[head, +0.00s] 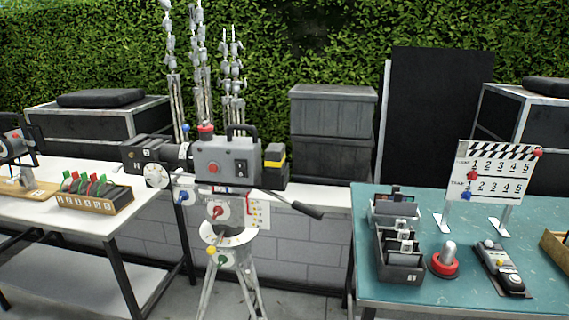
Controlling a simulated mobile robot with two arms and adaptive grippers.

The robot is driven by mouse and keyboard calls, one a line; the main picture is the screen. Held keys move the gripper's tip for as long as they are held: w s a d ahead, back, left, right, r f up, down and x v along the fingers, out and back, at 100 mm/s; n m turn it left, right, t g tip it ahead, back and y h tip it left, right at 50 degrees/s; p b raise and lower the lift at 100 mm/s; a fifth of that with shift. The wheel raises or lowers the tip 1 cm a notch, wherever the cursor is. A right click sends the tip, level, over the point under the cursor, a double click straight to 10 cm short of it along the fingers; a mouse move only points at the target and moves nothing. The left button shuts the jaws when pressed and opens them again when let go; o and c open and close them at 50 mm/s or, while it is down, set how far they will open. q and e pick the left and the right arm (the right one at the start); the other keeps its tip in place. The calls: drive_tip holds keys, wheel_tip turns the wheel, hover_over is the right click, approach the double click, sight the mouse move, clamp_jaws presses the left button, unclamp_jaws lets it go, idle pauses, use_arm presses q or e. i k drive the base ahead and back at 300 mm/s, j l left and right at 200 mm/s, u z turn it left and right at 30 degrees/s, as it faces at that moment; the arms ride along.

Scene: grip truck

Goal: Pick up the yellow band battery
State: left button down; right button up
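A dark block with a yellow band (275,160), which looks like the yellow band battery, sits at the right end of a grey film camera (222,160). It appears attached to the camera's back. The camera stands on a tripod (228,265) in the middle of the view, with a handle bar (305,209) pointing right below the battery. Neither of my grippers shows in the head view.
At right, a teal table (400,298) holds a dark slotted rack (400,268), a red-based knob (445,262), a remote-like device (499,268) and a clapperboard (490,175). At left, a white table (110,222) holds a wooden clip tray (90,203). A low block wall (310,245) stands behind the tripod.

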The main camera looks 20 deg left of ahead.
sight(275, 153)
drive_tip(key=i+j, duration=0.3)
drive_tip(key=i, duration=0.15)
drive_tip(key=i+j, duration=0.3)
drive_tip(key=i, duration=0.15)
